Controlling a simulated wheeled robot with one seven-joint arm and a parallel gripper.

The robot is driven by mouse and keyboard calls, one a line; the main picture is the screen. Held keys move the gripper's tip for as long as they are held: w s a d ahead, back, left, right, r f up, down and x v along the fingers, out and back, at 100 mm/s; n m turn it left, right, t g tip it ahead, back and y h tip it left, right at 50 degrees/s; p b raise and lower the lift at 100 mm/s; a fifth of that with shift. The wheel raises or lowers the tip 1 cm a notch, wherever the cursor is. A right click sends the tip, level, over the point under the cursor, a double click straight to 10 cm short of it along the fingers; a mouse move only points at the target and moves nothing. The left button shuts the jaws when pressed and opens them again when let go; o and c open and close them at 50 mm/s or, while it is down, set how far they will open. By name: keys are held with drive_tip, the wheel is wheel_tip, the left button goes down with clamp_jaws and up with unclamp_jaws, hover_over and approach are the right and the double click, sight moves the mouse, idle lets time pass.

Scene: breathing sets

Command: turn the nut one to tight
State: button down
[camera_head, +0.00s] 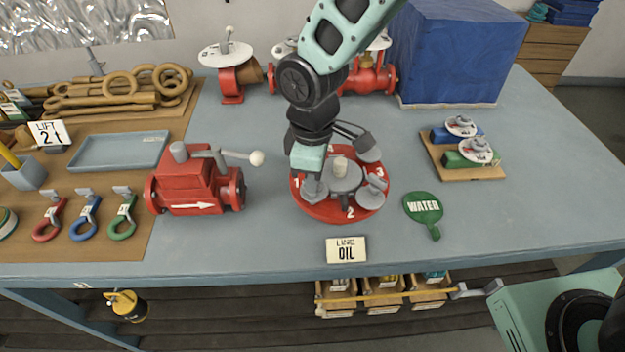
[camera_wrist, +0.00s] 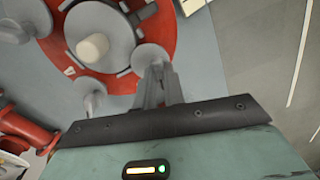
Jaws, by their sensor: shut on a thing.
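A red round flange (camera_head: 335,212) stands on the bench, marked 1, 2 and 3, with a grey centre disc and a pale knob. Several grey disc-topped nuts sit around it. Nut one (camera_head: 315,191) is at the left, beside the 1; its round top also shows in the wrist view (camera_wrist: 152,57). My gripper (camera_head: 310,176) points down over nut one. In the wrist view its fingers (camera_wrist: 158,86) are closed together just below that round top. The grip itself is partly hidden. Other nuts (camera_head: 370,197) stand free at the right.
A red valve block (camera_head: 190,185) with a lever stands left of the flange. A blue crate (camera_head: 455,50) is behind. The bench at right is mostly clear.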

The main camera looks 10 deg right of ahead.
drive_tip(key=m+b, duration=0.1)
drive_tip(key=m, duration=0.4)
drive_tip(key=shift+b, duration=0.4)
drive_tip(key=shift+m, duration=0.4)
drive_tip(key=shift+r, duration=0.1)
drive_tip(key=c, duration=1.5)
unclamp_jaws()
wheel_tip(320, 180, up, 17)
drive_tip(key=b, duration=0.3)
drive_tip(key=shift+r, duration=0.15)
drive_tip(key=shift+m+y, duration=0.3)
drive_tip(key=shift+m, duration=0.2)
drive_tip(key=s+d+f, duration=0.3)
drive_tip(key=s+f, duration=0.1)
drive_tip(key=s, duration=0.2)
drive_tip(key=s+d+f+b, duration=0.1)
drive_tip(key=s+d+f, duration=0.2)
drive_tip(key=s+f, duration=0.2)
drive_tip(key=s+d+f+b, duration=0.1)
drive_tip(key=s+d+f, duration=0.3)
drive_tip(key=s, duration=0.2)
drive_tip(key=shift+s+f, duration=0.3)
